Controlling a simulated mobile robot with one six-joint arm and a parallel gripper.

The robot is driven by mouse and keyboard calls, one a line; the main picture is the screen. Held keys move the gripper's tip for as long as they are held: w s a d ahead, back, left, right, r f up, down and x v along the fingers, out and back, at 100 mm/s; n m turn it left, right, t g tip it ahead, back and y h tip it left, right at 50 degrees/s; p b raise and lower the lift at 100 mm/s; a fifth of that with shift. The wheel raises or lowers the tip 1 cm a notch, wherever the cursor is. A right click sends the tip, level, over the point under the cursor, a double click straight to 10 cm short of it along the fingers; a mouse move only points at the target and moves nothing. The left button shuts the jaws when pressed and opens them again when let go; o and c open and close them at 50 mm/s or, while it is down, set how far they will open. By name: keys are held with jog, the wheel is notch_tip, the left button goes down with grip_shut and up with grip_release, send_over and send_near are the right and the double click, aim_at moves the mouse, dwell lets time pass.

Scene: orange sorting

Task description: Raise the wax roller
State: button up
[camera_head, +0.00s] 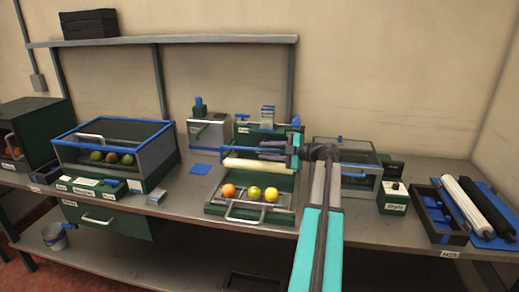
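A cream wax roller (258,165) lies level across the back of a green tray unit (225,210) with a pale handle at its front. A thin blue bar (232,150) runs just behind and above the roller. Several fruits, including an orange one (228,190) and a yellow one (254,193), sit in a row in front of the roller. My gripper (271,150) reaches in from the right, by the right part of the blue bar and behind the roller. Its fingers are small and dark, and I cannot tell whether they hold the bar.
A blue-framed clear case (112,145) with fruit stands left. A grey box (210,132) and a green machine stand behind the tray. A clear box (345,165) is right of my arm. A white roller (467,206) and a black roller (487,206) lie at far right.

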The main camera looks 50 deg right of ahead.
aim_at(262, 150)
jog(key=shift+p+x, duration=0.3)
jog(key=shift+x, duration=1.75)
